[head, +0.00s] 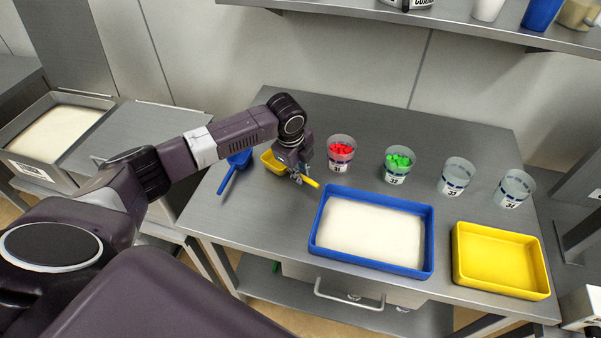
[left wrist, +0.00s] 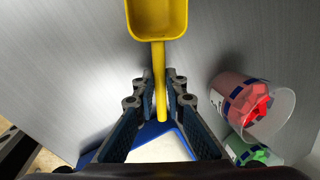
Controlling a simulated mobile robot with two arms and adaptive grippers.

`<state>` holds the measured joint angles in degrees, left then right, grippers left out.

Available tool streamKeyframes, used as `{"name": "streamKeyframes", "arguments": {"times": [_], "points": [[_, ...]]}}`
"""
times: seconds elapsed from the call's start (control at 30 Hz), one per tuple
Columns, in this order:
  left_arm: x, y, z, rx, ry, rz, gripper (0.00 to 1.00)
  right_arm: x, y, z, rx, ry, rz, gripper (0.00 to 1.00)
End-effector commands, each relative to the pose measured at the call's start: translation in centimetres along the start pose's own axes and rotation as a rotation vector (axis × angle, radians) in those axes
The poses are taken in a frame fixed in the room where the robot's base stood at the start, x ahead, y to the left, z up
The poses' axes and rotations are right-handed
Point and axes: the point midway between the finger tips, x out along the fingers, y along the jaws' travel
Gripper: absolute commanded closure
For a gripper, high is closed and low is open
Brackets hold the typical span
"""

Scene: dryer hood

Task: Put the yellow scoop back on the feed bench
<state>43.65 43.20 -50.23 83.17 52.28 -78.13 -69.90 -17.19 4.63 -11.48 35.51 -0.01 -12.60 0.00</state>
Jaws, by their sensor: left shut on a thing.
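The yellow scoop (head: 271,161) is at the back left of the grey metal bench (head: 255,225), its bowl to the left and its handle to the right. My left gripper (head: 299,177) is shut on the scoop's handle. In the left wrist view the scoop (left wrist: 157,20) points its bowl away, and the handle runs between the two fingertips of my left gripper (left wrist: 160,88). I cannot tell whether the scoop touches the bench top or is just above it. My right gripper is not in view.
A blue scoop (head: 229,174) lies left of the yellow one. A cup of red pieces (head: 341,152), a cup of green pieces (head: 397,164) and two clear cups stand to the right. A blue tray (head: 428,240) of white material and a yellow tray (head: 500,286) are in front.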

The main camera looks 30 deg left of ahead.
Motion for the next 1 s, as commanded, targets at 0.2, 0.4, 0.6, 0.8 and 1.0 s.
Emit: {"name": "streamKeyframes", "arguments": {"times": [0.2,0.4,0.6,0.8,1.0], "points": [[0.6,0.1,-0.1,0.001,0.0,-0.001,1.0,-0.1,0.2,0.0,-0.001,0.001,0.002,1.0],[0.8,0.2,-0.1,0.001,0.001,-0.001,1.0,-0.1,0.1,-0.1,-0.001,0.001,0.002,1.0],[0.8,0.2,-0.1,0.001,0.001,-0.001,0.72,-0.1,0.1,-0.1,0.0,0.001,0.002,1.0],[0.8,0.2,0.0,0.001,0.0,-0.001,0.72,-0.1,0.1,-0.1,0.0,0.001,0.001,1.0],[-0.2,0.0,0.1,0.0,-0.001,-0.003,0.72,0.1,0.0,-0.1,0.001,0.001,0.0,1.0]]}}
